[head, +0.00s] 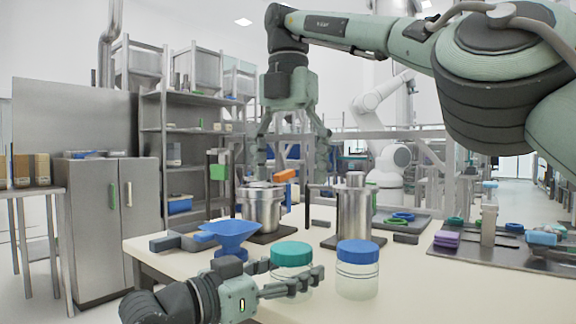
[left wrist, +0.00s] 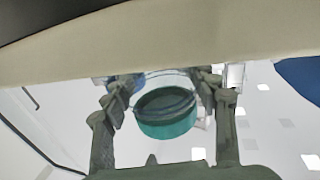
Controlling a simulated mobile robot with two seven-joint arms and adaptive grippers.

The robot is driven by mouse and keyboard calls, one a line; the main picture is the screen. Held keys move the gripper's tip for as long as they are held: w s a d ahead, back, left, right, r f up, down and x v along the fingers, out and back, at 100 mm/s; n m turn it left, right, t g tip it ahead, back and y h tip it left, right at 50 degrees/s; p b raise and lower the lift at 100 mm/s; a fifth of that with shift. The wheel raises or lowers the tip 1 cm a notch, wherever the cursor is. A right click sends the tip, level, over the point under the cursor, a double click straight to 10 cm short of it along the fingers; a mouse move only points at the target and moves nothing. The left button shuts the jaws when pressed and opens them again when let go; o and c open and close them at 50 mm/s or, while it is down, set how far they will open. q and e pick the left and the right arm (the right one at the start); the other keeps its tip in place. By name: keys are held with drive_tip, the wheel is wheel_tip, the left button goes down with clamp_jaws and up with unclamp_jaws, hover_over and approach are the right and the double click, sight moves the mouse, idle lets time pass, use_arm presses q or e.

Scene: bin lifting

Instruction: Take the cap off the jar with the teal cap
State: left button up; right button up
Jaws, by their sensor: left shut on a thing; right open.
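The jar with the teal cap (head: 291,254) stands near the front edge of the table, and its cap is on top. My left gripper (head: 295,280) is low at the front, with its fingers on either side of this jar, shut on it below the cap. In the left wrist view the teal cap (left wrist: 168,122) shows between the left gripper's fingers (left wrist: 165,100). My right gripper (head: 294,150) is open and empty, fingers pointing down, above and behind the jar near the steel pot.
A jar with a blue cap (head: 357,271) stands just right of the teal one. A dark tray (head: 470,250) with small items lies at the right.

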sight(288, 248)
wheel_tip(288, 248, down, 11)
drive_tip(key=m, duration=0.4)
drive_tip(key=shift+f, duration=0.15)
idle(0.5)
drive_tip(key=c, duration=1.4)
drive_tip(key=shift+o, duration=0.2)
drive_tip(key=shift+a, duration=0.1)
drive_tip(key=shift+r, duration=0.25)
drive_tip(key=shift+c, duration=0.2)
drive_tip(key=shift+r, duration=0.9)
